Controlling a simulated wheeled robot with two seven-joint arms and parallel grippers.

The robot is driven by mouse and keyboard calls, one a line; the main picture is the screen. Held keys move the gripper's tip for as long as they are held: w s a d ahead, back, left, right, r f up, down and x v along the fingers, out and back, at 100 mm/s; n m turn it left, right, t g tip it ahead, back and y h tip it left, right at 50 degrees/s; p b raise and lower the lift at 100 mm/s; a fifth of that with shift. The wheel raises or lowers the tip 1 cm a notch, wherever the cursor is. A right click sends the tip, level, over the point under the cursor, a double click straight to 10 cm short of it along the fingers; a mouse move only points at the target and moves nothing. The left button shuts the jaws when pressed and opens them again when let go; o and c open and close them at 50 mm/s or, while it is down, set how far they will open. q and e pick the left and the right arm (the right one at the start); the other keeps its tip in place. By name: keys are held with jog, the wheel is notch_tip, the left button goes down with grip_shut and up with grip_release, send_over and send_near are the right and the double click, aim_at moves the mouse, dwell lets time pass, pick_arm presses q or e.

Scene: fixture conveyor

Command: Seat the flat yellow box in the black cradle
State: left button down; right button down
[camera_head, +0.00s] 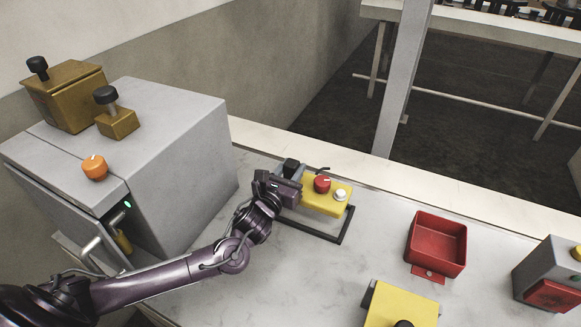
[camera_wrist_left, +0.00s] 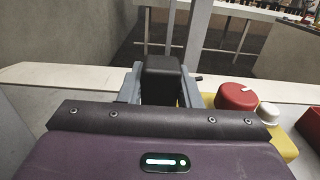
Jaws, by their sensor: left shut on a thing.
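The flat yellow box (camera_head: 316,204) has a red knob (camera_head: 322,184) and a white button (camera_head: 341,195) on top. It is over the black cradle (camera_head: 343,236), an open frame on the grey table; the cradle's front and right sides show. I cannot tell whether the box rests in it or is held just above. My left gripper (camera_head: 290,174) is shut on a black upright grip (camera_wrist_left: 161,78) at the box's left end. In the left wrist view, the yellow box (camera_wrist_left: 284,144) is partly hidden behind the gripper body. My right gripper is not in view.
A large grey machine (camera_head: 185,135) stands at the left, with brass-coloured blocks on top. A red bin (camera_head: 437,243) is to the right of the cradle. Another yellow block (camera_head: 400,303) is in front, and a grey box (camera_head: 545,270) is at the far right. Table between them is clear.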

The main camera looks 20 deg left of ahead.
pick_arm(q)
jog(key=shift+f+b, duration=1.3)
jog(key=shift+f, duration=1.45)
jog(key=shift+f+b, duration=0.45)
jog(key=shift+f, duration=0.45)
dwell(0.5)
jog(key=c, duration=1)
grip_release()
jog(key=shift+o, duration=0.2)
jog(key=shift+s+f, duration=0.1)
